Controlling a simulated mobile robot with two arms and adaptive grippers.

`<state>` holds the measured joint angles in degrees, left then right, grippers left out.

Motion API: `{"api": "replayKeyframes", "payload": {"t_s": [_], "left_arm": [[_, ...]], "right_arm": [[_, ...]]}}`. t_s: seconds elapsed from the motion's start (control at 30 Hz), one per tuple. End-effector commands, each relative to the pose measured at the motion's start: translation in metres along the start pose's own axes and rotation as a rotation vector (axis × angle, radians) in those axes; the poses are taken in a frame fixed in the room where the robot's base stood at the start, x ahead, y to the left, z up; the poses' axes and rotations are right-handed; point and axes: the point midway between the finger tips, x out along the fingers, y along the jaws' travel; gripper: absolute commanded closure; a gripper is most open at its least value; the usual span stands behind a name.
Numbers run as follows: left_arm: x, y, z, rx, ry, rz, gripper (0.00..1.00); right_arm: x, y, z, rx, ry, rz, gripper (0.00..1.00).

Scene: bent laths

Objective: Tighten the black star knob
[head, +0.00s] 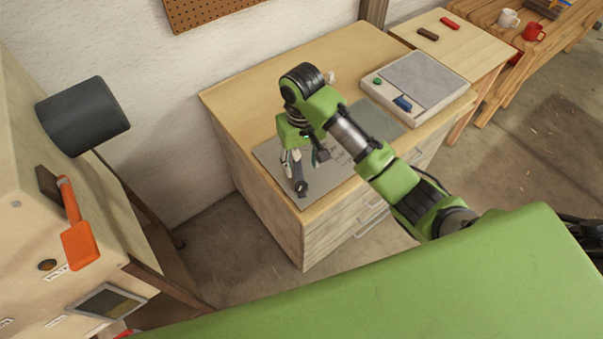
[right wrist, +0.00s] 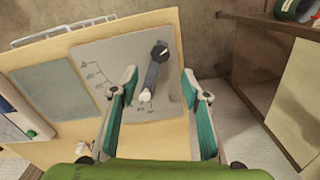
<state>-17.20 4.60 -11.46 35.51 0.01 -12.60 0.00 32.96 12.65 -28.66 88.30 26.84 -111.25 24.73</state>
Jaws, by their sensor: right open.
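The black star knob (head: 301,188) sits near the front left corner of a grey plate (head: 333,177) on the wooden cabinet. In the right wrist view the knob (right wrist: 159,51) is at the end of a dark bar (right wrist: 151,76), with a pale rounded piece (right wrist: 149,99) at the bar's other end. My right gripper (head: 302,164) points down over the plate, just behind the knob in the head view. In the right wrist view its two teal-lined fingers (right wrist: 160,80) are spread, with nothing between them touching. The left gripper is not in view.
A small white object (head: 331,77) is at the cabinet's back. A machine with an orange lever (head: 77,240) stands at the left.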

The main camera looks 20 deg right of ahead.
Motion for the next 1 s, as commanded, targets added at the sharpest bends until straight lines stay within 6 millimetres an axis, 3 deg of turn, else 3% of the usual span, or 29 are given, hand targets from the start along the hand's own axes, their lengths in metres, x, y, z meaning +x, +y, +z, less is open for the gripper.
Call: {"api": "replayKeyframes", "payload": {"t_s": [0.2, 0.77, 0.87, 1.0], "left_arm": [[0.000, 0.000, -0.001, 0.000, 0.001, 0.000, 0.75], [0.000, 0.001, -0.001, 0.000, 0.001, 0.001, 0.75], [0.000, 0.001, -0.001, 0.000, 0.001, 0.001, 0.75], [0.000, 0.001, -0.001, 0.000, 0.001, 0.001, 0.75]], "right_arm": [[-0.022, -0.001, 0.000, 0.000, 0.000, -0.001, 0.57], [-0.024, 0.000, 0.000, 0.000, -0.001, -0.001, 0.57], [-0.019, -0.003, 0.005, -0.006, 0.001, -0.007, 0.57], [0.004, -0.013, 0.028, -0.036, 0.025, -0.040, 0.57]]}}
